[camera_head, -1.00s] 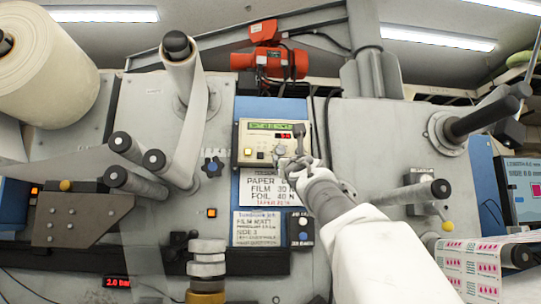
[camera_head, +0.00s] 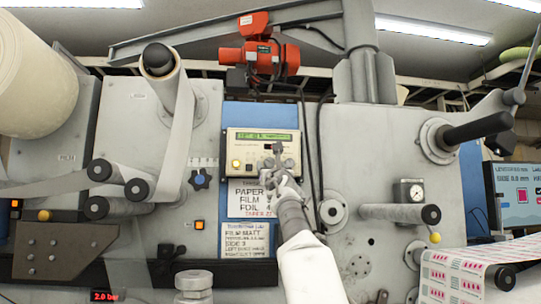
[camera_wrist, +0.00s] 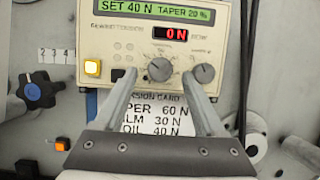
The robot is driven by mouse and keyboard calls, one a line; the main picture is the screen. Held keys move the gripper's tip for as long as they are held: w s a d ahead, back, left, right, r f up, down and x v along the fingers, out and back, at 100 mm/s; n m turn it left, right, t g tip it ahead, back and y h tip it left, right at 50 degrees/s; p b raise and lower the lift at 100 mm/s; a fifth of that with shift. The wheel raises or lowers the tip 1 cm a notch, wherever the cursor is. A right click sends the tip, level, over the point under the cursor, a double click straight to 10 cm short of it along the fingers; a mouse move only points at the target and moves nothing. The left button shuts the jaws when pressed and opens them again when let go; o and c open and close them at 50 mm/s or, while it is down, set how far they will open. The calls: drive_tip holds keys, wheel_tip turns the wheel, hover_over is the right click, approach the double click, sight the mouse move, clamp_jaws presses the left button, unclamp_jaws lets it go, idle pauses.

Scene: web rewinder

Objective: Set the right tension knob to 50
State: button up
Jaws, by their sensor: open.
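The cream tension panel (camera_head: 240,150) also shows in the wrist view (camera_wrist: 97,40). Its green display (camera_wrist: 155,7) reads SET 40 N, TAPER 20 %. A red display (camera_wrist: 172,33) reads 0 N. Two grey knobs sit side by side: a middle knob (camera_wrist: 159,69) and a right knob (camera_wrist: 204,73). Their small labels are hard to read. My gripper (camera_wrist: 160,86) is open, with its fingers spread around the middle knob's place in the picture. The right finger lies just left of the right knob; contact cannot be told. In the head view my gripper (camera_head: 279,162) covers the panel's lower right.
A lit yellow button (camera_wrist: 92,68) is at the panel's left. A tension card (camera_wrist: 155,115) hangs below, partly hidden by my gripper. A blue-centred star knob (camera_wrist: 38,90) is at left. A roller (camera_head: 400,213) juts out at right in the head view.

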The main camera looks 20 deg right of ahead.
drive_tip(key=shift+p+x, duration=0.8)
drive_tip(key=shift+x, duration=0.2)
drive_tip(key=shift+c, duration=0.2)
clamp_jaws()
